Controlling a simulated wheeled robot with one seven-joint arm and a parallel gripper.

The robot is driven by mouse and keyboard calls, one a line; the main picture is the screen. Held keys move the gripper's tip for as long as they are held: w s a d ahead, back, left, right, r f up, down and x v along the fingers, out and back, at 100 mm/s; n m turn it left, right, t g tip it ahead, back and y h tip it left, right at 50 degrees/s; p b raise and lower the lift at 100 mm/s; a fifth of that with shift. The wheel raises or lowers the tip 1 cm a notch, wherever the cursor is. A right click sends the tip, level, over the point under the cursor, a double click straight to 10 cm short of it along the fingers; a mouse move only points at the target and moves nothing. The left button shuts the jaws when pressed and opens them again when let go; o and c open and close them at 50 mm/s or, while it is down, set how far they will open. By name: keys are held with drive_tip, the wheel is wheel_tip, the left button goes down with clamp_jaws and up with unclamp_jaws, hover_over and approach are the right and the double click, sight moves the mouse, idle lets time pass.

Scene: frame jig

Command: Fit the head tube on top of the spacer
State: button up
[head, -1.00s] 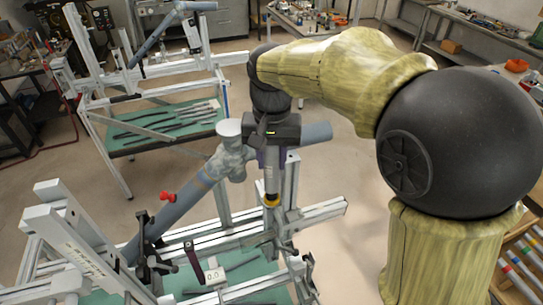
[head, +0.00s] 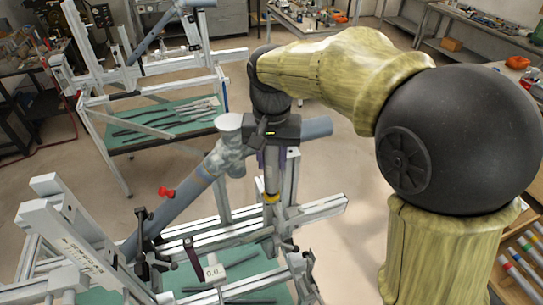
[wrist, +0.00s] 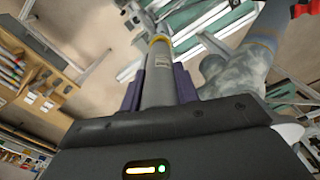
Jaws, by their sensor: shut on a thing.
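My gripper (head: 268,158) points down over the frame jig (head: 315,210), with its body above the upright grey head tube (head: 272,178). In the wrist view, its purple fingers (wrist: 159,78) are shut on the sides of the head tube (wrist: 158,92), which carries a small pale label. A yellow ring (head: 271,197), which looks like the spacer, is at the tube's lower end, in line with it. It also shows in the wrist view (wrist: 159,39). I cannot tell whether tube and ring touch or a thin gap is left. The tube's upper end is hidden by my gripper.
A sloping blue-grey tube (head: 170,210) with a mottled joint (head: 229,155) stands close left of my gripper. A red knob (head: 166,192) and a gauge (head: 214,272) are on the jig. A second jig (head: 150,75) stands behind. The floor between them is clear.

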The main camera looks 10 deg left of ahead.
drive_tip(key=shift+w+f+b, duration=0.1)
drive_tip(key=shift+f+b, duration=0.25)
drive_tip(key=shift+f, duration=0.3)
drive_tip(key=o, duration=1.2)
drive_tip(key=shift+c, duration=0.2)
drive_tip(key=shift+r, duration=0.6)
wheel_tip(320, 180, up, 16)
drive_tip(key=b, duration=0.1)
drive_tip(key=shift+s+r, duration=0.15)
drive_tip(key=shift+s, duration=0.05)
